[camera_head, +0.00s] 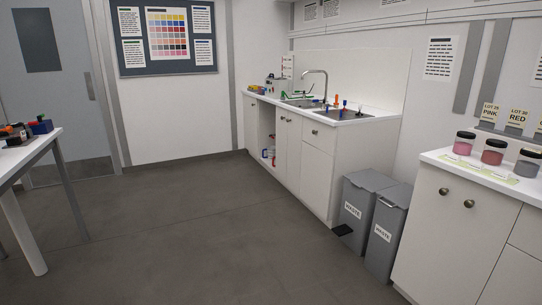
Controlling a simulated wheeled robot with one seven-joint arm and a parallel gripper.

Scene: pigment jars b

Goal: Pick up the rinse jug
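I cannot make out a rinse jug for certain. The sink counter (282,98) along the back right wall carries several small items, too small to tell apart. Small red, orange and blue items (341,104) stand by the sink (330,111), near the tall curved tap (317,72). White containers with red and blue parts (268,154) stand low in an open bay under the counter. My gripper is not in view.
Two grey waste bins (362,205) stand right of the sink cabinet. A cabinet at the right holds pink, red and grey jars (493,152). A table (33,146) with tools stands at the left edge. The grey floor (200,230) between is clear.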

